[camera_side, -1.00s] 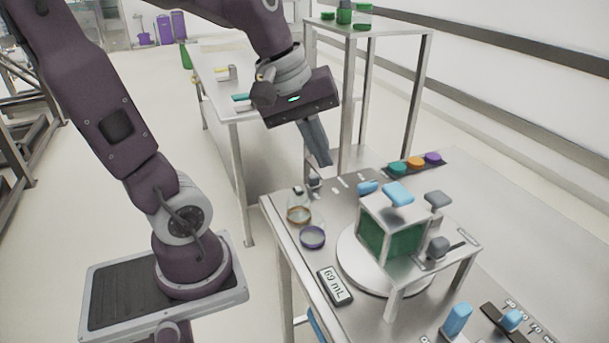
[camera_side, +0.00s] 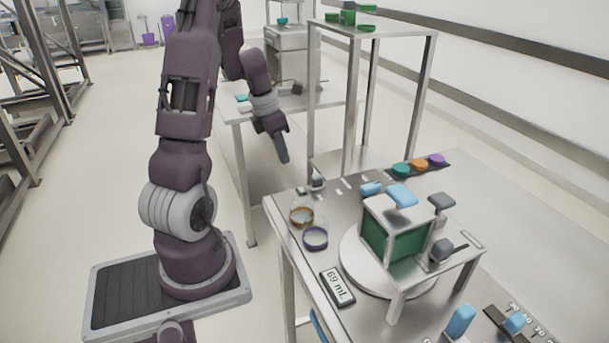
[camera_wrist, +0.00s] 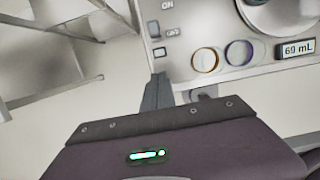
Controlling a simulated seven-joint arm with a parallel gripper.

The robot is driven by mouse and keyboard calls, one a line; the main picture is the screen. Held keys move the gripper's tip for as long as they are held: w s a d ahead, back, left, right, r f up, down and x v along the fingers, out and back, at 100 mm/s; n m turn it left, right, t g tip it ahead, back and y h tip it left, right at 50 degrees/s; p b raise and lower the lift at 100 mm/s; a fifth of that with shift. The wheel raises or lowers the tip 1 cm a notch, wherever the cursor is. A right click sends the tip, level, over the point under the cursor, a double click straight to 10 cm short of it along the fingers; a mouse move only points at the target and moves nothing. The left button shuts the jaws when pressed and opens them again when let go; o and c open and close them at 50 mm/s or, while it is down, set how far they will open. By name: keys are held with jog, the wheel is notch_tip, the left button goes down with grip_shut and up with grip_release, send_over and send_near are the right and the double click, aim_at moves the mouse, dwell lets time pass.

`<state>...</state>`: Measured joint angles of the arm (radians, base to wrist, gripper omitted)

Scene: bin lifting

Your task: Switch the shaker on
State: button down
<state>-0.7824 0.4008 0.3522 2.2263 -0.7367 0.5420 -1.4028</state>
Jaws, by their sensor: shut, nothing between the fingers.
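My gripper (camera_side: 283,150) is shut and empty, fingers pointing down, in the air off the back left edge of the steel table. In the wrist view its closed fingers (camera_wrist: 157,92) reach toward the table edge. ON and OFF labels (camera_wrist: 168,5) are printed near that edge, with small dark parts (camera_wrist: 155,28) beside them. I cannot tell which part is the switch, or its position. A small grey upright part (camera_side: 317,182) stands at this corner in the side view. A round white platform (camera_side: 350,262) under a green-sided box (camera_side: 405,246) may be the shaker.
Near the table's left edge are a flask with an orange ring (camera_side: 301,216), a purple-ringed dish (camera_side: 315,238) and a 69 mL display (camera_side: 338,287). Teal, orange and purple buttons (camera_side: 419,166) sit at the back. A tall steel stand (camera_side: 352,100) rises behind the table.

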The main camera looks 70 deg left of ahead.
aim_at(317, 182)
jog(key=x, duration=0.8)
jog(key=w, duration=0.3)
jog(key=shift+f, duration=0.3)
jog(key=shift+w, duration=0.6)
jog(key=w, duration=0.5)
jog(key=shift+w, duration=0.1)
jog(key=shift+r, duration=0.1)
